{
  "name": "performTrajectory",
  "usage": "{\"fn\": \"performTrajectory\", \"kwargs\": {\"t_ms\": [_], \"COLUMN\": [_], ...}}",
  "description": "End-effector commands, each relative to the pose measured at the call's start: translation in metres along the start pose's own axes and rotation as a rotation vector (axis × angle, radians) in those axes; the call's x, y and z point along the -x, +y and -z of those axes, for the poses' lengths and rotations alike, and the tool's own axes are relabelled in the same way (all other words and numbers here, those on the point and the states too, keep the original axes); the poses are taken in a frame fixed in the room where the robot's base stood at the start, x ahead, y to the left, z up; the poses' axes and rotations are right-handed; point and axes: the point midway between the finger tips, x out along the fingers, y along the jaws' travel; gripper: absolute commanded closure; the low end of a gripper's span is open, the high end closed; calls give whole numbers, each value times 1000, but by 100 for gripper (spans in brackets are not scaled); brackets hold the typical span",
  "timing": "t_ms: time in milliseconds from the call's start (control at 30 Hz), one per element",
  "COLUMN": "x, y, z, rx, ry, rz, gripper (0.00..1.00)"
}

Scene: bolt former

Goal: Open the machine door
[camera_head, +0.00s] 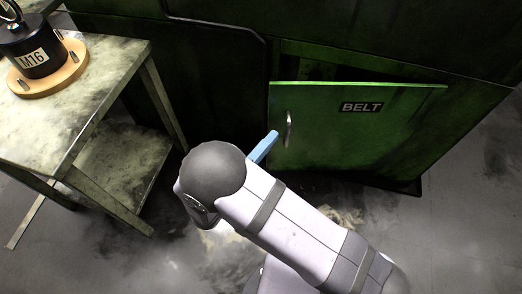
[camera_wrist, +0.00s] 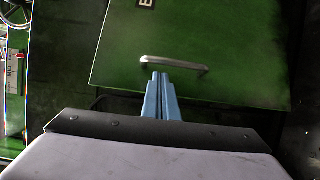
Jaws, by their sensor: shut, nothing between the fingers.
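The machine door is a green panel marked BELT (camera_head: 330,120); it also fills much of the wrist view (camera_wrist: 215,45). In the head view its top edge stands out from the machine body with a dark gap behind it, so it is partly open. A metal bar handle (camera_head: 288,129) is near its left edge; it shows in the wrist view (camera_wrist: 190,65) as well. My gripper (camera_head: 272,136) has blue fingers, shut and empty. In the wrist view the fingertips (camera_wrist: 160,75) overlap the handle's left part; I cannot tell whether they touch it.
A worn metal table (camera_head: 110,75) stands at the left, with a black M16 part (camera_head: 32,55) on a round wooden base. The dark green machine body (camera_head: 215,65) rises behind the door. Grey floor (camera_head: 460,210) is clear at the right.

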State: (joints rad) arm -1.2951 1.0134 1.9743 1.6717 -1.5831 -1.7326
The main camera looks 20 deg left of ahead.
Motion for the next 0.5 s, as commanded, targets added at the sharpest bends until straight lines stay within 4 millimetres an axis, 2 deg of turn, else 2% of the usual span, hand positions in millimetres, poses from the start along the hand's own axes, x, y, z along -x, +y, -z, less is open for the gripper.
{"fn": "performTrajectory", "kwargs": {"t_ms": [33,200,500], "x": [-9,-29,-41], "y": [-2,-2,0], "z": [-1,0,0], "rx": [-1,-1,0], "ry": [-4,-2,1], "rz": [0,0,0], "gripper": [100,100,100]}}
